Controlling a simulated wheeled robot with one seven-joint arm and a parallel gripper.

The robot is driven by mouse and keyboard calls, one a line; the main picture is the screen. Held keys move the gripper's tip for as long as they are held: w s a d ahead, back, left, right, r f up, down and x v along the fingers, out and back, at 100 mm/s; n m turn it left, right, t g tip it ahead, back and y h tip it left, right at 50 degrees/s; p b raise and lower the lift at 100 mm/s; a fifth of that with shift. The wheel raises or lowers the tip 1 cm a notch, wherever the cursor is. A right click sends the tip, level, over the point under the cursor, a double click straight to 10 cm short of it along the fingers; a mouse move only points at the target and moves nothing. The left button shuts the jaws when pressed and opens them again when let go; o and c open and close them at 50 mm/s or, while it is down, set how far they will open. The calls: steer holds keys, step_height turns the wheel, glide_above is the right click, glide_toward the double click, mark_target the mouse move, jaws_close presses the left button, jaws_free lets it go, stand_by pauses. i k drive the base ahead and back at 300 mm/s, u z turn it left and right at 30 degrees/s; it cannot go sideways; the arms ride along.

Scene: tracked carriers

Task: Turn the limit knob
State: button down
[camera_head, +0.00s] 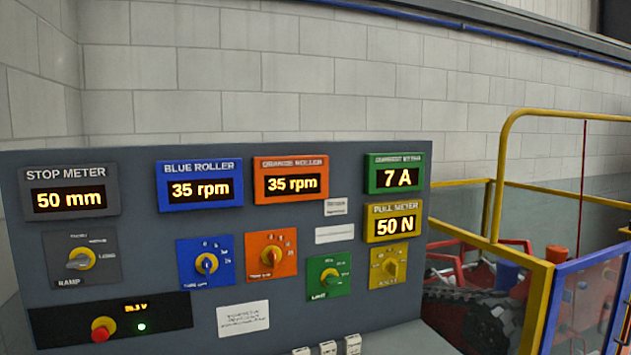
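The limit knob (330,275) sits on a green plate (317,291) at the lower right of the grey control panel. The knob is small and green-yellow, and the plate's label reads like "LIMIT". Its exact pointer direction is too small to tell. Above it at the upper right, a green display (398,174) reads 7 A. My gripper is not in this view.
Near the limit knob are an orange-plate knob (272,256), a blue-plate knob (206,264) and a yellow-plate knob (391,268). A red button (103,329) is at lower left. A yellow railing (497,175) and blue-framed guard stand right of the panel.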

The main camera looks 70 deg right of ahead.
mark_target(330, 279)
steer(key=z, duration=2.85)
